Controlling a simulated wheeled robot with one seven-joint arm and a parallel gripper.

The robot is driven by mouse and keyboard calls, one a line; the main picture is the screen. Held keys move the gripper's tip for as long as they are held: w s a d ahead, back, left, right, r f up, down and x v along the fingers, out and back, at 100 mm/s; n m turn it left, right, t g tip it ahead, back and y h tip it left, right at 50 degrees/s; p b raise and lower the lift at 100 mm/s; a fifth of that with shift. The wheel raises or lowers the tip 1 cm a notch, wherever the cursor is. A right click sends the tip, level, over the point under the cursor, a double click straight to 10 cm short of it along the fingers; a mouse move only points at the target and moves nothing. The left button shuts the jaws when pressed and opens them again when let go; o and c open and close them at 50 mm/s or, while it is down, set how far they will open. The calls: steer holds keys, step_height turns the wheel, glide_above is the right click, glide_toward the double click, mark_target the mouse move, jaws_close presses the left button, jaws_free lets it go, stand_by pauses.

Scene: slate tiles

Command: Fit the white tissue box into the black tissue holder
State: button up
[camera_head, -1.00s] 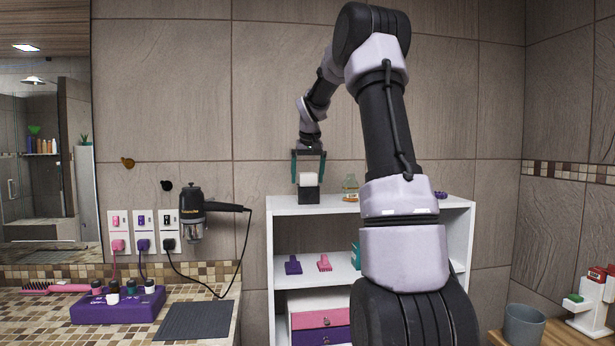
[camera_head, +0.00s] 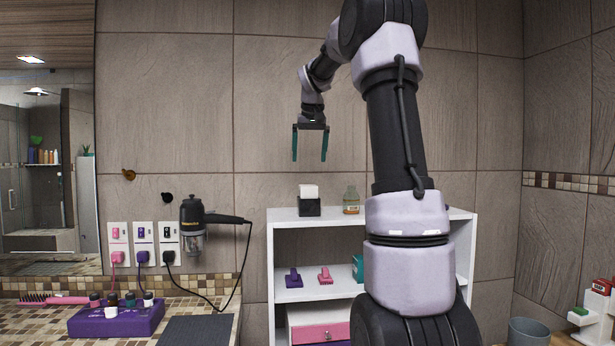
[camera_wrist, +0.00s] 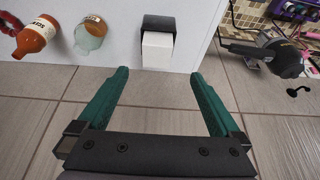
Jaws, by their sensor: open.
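The white tissue box (camera_head: 308,191) stands in the black tissue holder (camera_head: 309,208) on top of the white shelf, its upper part showing above the holder. In the wrist view the white box (camera_wrist: 157,50) shows beside the black holder (camera_wrist: 158,23), near the shelf edge. How deep the box sits in the holder is hidden. My gripper (camera_head: 309,160) is open and empty, above the box and apart from it. In the wrist view its teal fingers (camera_wrist: 158,78) are spread wide with nothing between them.
A bottle (camera_head: 351,200) stands right of the holder on the white shelf (camera_head: 285,223); an amber bottle (camera_wrist: 34,37) also shows in the wrist view. A hair dryer (camera_head: 195,222) hangs on the wall at left. The tiled wall is close behind the shelf.

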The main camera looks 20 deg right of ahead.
steer(key=s+a+f+t+y, duration=0.1)
steer(key=s+a+f, duration=0.2)
steer(key=s, duration=0.7)
steer(key=s+a+f+t+y, duration=0.1)
steer(key=s+a+f, duration=0.2)
steer(key=s+a, duration=0.5)
steer(key=s+a+f+m+y, duration=0.1)
steer(key=s+a+f, duration=0.3)
steer(key=s, duration=0.9)
steer(key=shift+s+a+t, duration=0.35)
steer(key=shift+a+t, duration=0.05)
steer(key=shift+a, duration=0.25)
